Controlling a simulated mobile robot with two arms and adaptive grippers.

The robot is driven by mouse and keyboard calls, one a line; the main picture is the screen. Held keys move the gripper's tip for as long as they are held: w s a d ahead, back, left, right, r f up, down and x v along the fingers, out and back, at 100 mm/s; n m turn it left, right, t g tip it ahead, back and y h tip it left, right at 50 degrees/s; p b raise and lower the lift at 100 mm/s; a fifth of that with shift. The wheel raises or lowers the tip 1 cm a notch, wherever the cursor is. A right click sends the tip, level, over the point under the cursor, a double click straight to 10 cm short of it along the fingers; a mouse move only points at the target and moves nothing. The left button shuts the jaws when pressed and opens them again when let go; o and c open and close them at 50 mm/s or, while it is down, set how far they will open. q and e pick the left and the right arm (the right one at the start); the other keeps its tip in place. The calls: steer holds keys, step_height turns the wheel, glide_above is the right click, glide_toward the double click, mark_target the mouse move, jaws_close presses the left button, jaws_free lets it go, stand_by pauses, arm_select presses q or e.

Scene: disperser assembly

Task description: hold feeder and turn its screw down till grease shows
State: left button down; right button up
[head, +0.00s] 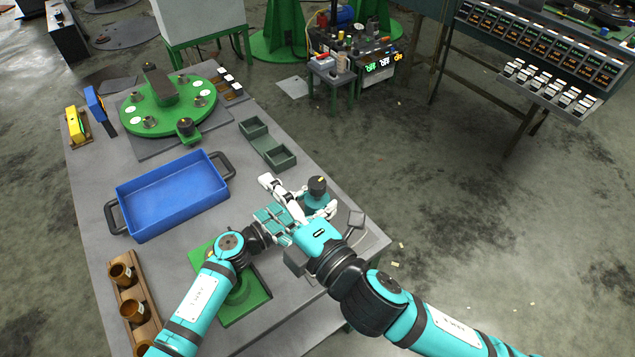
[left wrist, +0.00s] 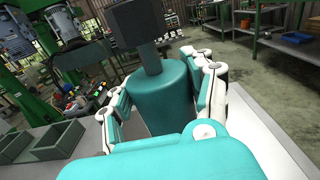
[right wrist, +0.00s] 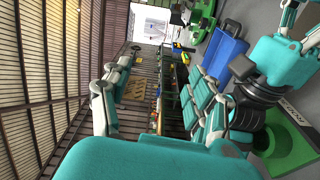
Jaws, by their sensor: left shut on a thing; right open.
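The feeder (head: 317,199) is a teal cylinder with a dark screw head (head: 317,184) on top, near the table's right edge. It stands roughly upright. My left gripper (head: 318,206) is shut around its body. In the left wrist view the feeder (left wrist: 162,95) sits between the white and teal fingers, its dark stem and square screw head (left wrist: 140,22) rising above them. My right gripper (head: 262,200) is open and empty, just left of the feeder and apart from the screw. Its spread fingers (right wrist: 160,85) also show in the right wrist view. Any grease is too small to see.
A blue tray (head: 170,232) with dark handles lies to the left. Dark green bins (head: 268,146) stand behind the feeder. A green disc fixture (head: 165,112) is at the back, a wooden holder with brown cups (head: 128,290) at the front left. My arms cross close together over a green plate (head: 250,302).

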steer(key=d+f+n+g+h, duration=0.2)
steer(key=d+f+n, duration=0.1)
steer(key=n, duration=0.6)
steer(key=n+h, duration=0.4)
steer(key=n, duration=0.4)
glide_toward(319, 185)
steer(key=x, duration=1.1)
steer(key=shift+s+t, duration=0.1)
steer(key=shift+t, duration=0.2)
steer(key=c, duration=1.2)
steer(key=shift+m, duration=0.4)
